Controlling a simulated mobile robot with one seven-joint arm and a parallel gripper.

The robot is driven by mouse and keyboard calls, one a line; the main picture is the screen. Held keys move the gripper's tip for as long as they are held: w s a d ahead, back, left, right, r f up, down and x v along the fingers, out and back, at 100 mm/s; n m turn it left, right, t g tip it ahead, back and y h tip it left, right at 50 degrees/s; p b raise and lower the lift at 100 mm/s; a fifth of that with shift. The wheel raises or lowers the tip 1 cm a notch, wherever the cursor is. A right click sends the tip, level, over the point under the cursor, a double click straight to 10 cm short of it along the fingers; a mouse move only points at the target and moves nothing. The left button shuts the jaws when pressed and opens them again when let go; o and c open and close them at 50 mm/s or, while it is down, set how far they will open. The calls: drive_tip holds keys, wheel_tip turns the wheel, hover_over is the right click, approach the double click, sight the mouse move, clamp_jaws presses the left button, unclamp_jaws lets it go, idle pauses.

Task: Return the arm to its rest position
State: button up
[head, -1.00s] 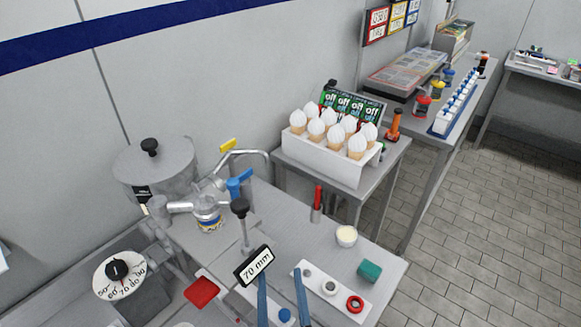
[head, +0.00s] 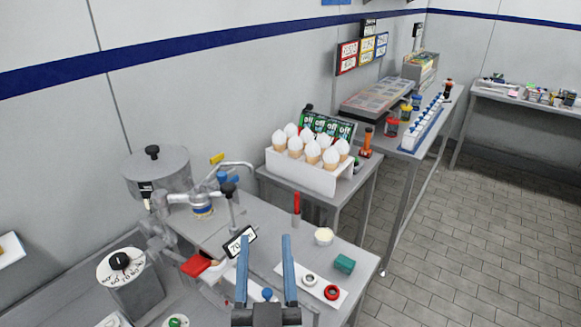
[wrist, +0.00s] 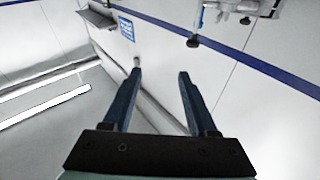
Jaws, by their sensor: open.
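My gripper (head: 265,240) shows in the head view with its two blue fingers pointing up, spread apart and empty. In the wrist view my gripper (wrist: 160,75) is also open, with nothing between the fingers. The rest of my arm is mostly out of view.
A white cone holder (head: 308,175) stands behind. The tiled floor (head: 470,240) at right is clear.

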drive_tip(key=s+d+r+t, duration=0.1)
drive_tip(key=s+r+t, duration=0.1)
drive_tip(key=r, duration=1)
drive_tip(key=s+d+r+t+h, duration=0.1)
drive_tip(key=s+r, duration=0.3)
drive_tip(key=r, duration=0.8)
drive_tip(key=s+d+r+t, duration=0.1)
drive_tip(key=s+r+t, duration=0.2)
drive_tip(key=r, duration=0.9)
drive_tip(key=shift+s+d+r+t, duration=0.2)
drive_tip(key=shift+s+d+t, duration=0.05)
drive_tip(key=shift+t, duration=0.25)
drive_tip(key=shift+c, duration=0.5)
drive_tip(key=shift+f, duration=0.1)
